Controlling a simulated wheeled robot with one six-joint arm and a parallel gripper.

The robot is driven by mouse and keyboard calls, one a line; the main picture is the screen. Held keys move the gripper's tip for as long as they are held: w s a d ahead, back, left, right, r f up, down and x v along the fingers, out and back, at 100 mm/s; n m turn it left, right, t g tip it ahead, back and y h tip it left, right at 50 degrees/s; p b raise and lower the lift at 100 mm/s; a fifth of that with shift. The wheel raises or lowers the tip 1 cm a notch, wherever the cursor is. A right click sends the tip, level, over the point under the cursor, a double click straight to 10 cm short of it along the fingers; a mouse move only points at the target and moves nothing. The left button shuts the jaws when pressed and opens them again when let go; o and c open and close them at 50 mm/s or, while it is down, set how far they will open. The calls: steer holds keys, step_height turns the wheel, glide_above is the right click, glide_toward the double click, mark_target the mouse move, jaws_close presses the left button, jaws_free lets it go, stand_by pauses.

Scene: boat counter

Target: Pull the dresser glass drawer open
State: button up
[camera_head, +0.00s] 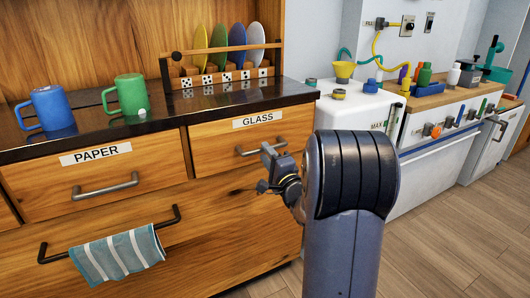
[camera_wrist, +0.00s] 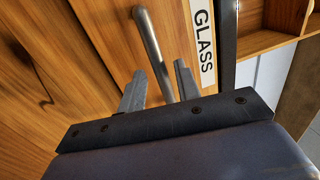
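The glass drawer (camera_head: 222,147) is the right one of the upper drawers, with a wood front and a white GLASS label (camera_head: 257,119). It looks shut. Its metal bar handle (camera_head: 248,151) is partly behind my gripper (camera_head: 266,166) in the head view. In the wrist view, the handle (camera_wrist: 150,45) runs down toward the space between the two fingers of my gripper (camera_wrist: 160,82). The fingers are apart with a gap between them. The handle's lower end lies between or just beyond the fingertips; I cannot tell whether they touch it.
The paper drawer (camera_head: 50,190) is at the left. A striped towel (camera_head: 118,254) hangs on a lower handle. Blue (camera_head: 50,107) and green (camera_head: 130,95) mugs and a plate rack (camera_head: 221,78) stand on the dark counter. A white unit (camera_head: 345,112) stands at the right. Wood floor is clear at lower right.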

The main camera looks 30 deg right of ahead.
steer(key=shift+w+d+r, duration=0.1)
steer(key=shift+w+r, duration=0.05)
steer(key=shift+w, duration=0.55)
steer(key=shift+w+d+r, duration=0.1)
steer(key=shift+w+r, duration=0.05)
steer(key=shift+w, duration=0.55)
jaws_close()
